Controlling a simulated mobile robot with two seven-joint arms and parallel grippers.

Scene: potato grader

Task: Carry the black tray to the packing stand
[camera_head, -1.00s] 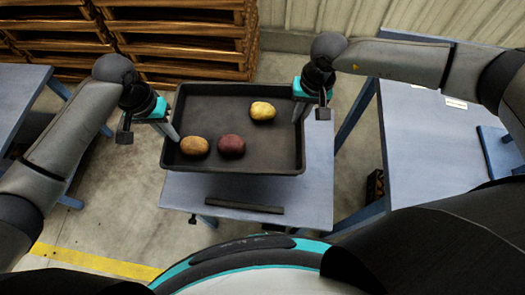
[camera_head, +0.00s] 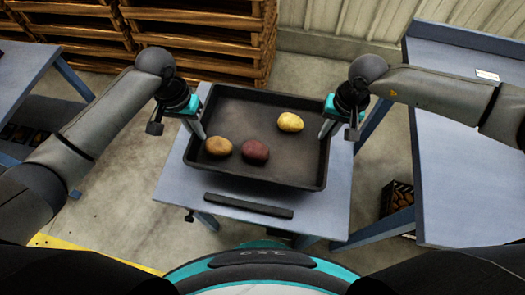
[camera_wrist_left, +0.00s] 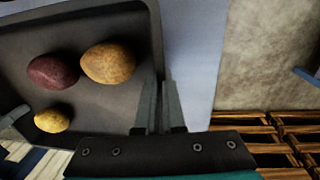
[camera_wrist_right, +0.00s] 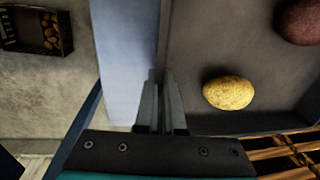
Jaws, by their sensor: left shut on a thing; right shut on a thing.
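The black tray (camera_head: 262,176) is over a small blue-grey table (camera_head: 172,188); I cannot tell whether it touches the top. It holds a brown potato (camera_head: 219,146), a dark red potato (camera_head: 255,151) and a yellow potato (camera_head: 290,122). My left gripper (camera_head: 199,130) is shut on the tray's left wall, and its fingers show at that wall in the left wrist view (camera_wrist_left: 160,108). My right gripper (camera_head: 326,130) is shut on the right wall, also seen in the right wrist view (camera_wrist_right: 161,105). The packing stand cannot be told apart from the other tables.
A dark bar (camera_head: 248,206) lies along the small table's front. Another blue-grey table (camera_head: 470,170) stands at right, with a dark crate (camera_head: 398,200) on the floor beside it. A table (camera_head: 22,75) is at left. Wooden pallets (camera_head: 200,40) are stacked behind.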

